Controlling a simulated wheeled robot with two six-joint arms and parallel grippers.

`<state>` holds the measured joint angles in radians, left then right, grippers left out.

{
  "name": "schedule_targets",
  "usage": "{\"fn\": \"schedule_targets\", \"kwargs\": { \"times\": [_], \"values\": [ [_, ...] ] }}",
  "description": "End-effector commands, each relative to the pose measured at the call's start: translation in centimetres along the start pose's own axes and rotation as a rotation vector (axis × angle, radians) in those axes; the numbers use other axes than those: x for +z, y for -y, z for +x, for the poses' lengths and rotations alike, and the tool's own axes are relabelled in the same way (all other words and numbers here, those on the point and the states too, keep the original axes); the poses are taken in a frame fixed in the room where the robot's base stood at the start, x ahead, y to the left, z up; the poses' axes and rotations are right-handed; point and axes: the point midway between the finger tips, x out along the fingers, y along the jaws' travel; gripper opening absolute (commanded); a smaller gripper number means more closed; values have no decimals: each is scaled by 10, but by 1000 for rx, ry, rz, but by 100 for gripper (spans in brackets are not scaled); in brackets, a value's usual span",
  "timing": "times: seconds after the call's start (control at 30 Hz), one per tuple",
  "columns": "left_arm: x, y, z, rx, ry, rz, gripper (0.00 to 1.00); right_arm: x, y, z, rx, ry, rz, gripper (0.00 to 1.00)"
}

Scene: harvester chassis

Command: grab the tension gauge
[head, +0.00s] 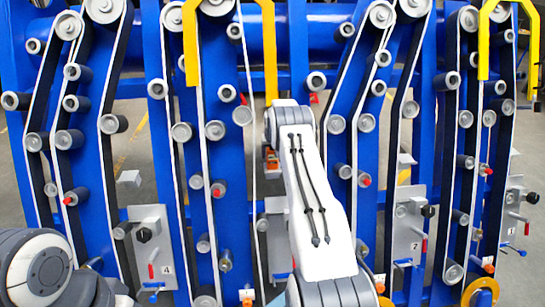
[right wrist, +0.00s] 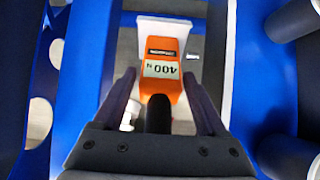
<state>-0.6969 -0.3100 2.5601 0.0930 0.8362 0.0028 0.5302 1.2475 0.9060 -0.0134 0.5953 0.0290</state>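The tension gauge (right wrist: 162,54) is orange, with a display reading 400 N upside down in the right wrist view. It sits against a white holder (right wrist: 148,25). My right gripper (right wrist: 159,78) is open, with one dark finger on each side of the gauge's lower end. I cannot tell whether the fingers touch it. A dark cylindrical part (right wrist: 158,113) lies between the fingers, below the gauge. In the head view a bit of orange (head: 271,160) shows beside my right arm, which hides most of that spot. My left gripper is not in view; only part of my left arm shows.
Blue machine uprights (head: 171,130) with rollers and pale belts stand across the head view. Yellow bent bars (head: 271,50) hang at the top. Grey panels (head: 150,240) with knobs and levers sit low. Blue walls flank the gripper closely in the wrist view, with dark rollers (right wrist: 294,18) at right.

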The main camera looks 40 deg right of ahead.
Motion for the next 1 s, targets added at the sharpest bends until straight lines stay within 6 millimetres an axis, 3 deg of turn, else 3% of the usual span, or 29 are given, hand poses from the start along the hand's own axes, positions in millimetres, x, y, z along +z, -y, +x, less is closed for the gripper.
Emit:
{"fn": "schedule_targets", "kwargs": {
  "times": [0.03, 0.17, 0.63, 0.87, 1.0],
  "values": [
    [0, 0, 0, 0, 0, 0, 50, 0, 0, 0, 0, 0, 0, 50],
    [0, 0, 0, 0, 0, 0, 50, 0, 0, 0, 0, 0, 0, 1],
    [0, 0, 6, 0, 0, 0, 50, -5, 0, -8, 0, -4, 0, 0],
    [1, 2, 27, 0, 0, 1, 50, -18, -1, -39, 0, -8, 0, 0],
    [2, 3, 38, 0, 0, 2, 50, -7, -28, -60, 2, -5, 6, 0]
  ]
}}
